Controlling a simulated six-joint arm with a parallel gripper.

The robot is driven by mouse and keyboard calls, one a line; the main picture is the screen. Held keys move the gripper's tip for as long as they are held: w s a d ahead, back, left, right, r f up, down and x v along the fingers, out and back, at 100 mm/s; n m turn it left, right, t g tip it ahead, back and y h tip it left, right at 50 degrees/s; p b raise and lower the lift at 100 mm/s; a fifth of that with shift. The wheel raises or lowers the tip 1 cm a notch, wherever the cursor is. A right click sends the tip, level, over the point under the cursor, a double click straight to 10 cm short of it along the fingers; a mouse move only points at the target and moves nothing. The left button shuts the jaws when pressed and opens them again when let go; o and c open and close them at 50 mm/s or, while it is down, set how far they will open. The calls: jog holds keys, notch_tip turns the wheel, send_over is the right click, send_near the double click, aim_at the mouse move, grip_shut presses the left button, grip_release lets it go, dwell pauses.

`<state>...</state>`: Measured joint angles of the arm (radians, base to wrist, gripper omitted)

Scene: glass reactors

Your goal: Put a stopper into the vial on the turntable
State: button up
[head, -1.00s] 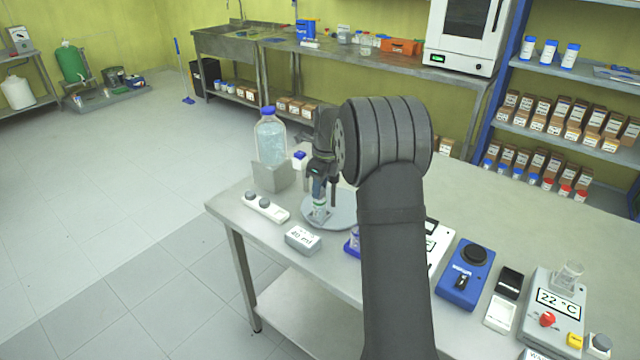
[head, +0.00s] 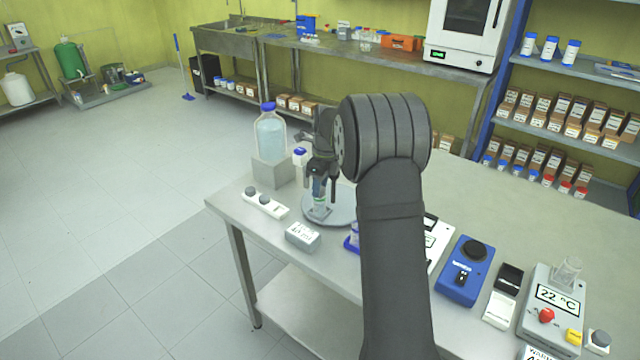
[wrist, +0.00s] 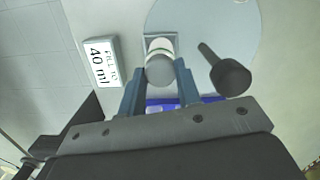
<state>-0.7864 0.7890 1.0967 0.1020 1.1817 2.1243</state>
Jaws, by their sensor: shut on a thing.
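My gripper (wrist: 158,78) is shut on a grey round stopper (wrist: 160,70), which sits between its two blue-grey fingers. Directly beyond the stopper in the wrist view is the vial (wrist: 159,44), with a pale rim and light body. Stopper and vial line up in this view, and I cannot tell how far the stopper is in the mouth. In the head view, the vial (head: 319,208) stands upright on the grey round turntable (head: 345,208), with my gripper (head: 319,190) right above it. The turntable also shows in the wrist view (wrist: 215,25).
A white rack (head: 277,209) with grey stoppers stands left of the turntable. A "40 ml" sign block (head: 302,237) is in front. A dark knobbed piece (wrist: 228,76) is near the gripper's right side. A large blue-capped bottle (head: 270,137) stands behind left.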

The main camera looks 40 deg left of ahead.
jog(key=o, duration=1.3)
jog(key=shift+r, duration=0.15)
jog(key=shift+r, duration=3.4)
